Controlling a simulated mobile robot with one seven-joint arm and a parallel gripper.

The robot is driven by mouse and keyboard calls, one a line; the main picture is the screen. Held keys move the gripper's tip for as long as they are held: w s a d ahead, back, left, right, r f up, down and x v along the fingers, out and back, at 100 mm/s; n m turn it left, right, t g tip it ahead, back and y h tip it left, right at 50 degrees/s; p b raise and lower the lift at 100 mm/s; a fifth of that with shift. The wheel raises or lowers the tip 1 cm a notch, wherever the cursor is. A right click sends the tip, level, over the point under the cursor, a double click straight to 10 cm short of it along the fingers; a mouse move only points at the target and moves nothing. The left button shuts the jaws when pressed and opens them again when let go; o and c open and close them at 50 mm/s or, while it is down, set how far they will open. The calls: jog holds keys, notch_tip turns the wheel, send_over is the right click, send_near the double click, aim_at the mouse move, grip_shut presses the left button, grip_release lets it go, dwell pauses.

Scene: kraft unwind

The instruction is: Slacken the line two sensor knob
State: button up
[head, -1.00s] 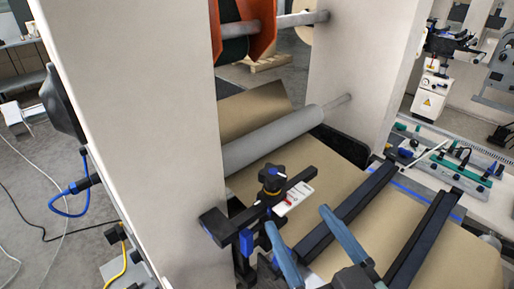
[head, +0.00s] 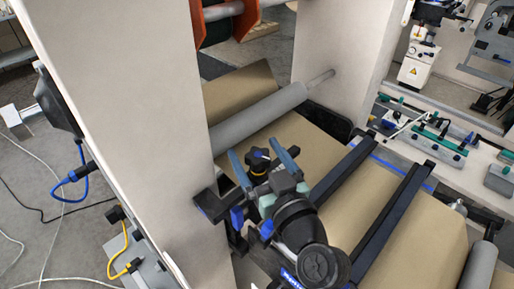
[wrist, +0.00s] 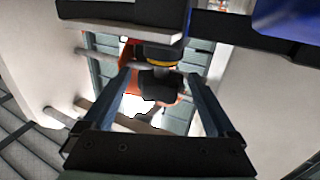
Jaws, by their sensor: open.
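The sensor knob (head: 258,161) is a black star-shaped knob on the dark sensor bracket (head: 210,205) at the frame's near side. My gripper (head: 256,148) is open, with one blue finger on each side of the knob in the head view. In the wrist view the dark knob (wrist: 158,88), with a yellow ring above it in the picture, shows between the open fingers (wrist: 160,75). I see no clear contact between fingers and knob. My wrist hides much of the bracket and the white label in the head view.
A white upright (head: 120,110) stands close on the left. A grey roller (head: 260,115) and brown paper web (head: 300,150) lie behind the knob. Two dark crossbars (head: 390,225) lie right of my wrist. Blue and yellow cables hang at the left.

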jog(key=c, duration=1.4)
jog(key=y+b, duration=0.1)
jog(key=b, duration=0.2)
jog(key=shift+w+f+n+g+b, duration=0.1)
jog(key=shift+f+n+g+b, duration=0.2)
jog(key=shift+n+b, duration=0.1)
jog(key=shift+y+b, duration=0.4)
jog(key=shift+b, duration=0.05)
jog(key=shift+r+n+g+y+b, duration=0.2)
jog(key=shift+n+g+y+b, duration=0.25)
jog(key=shift+b, duration=0.3)
jog(key=o, duration=1.4)
jog(key=shift+r, duration=0.1)
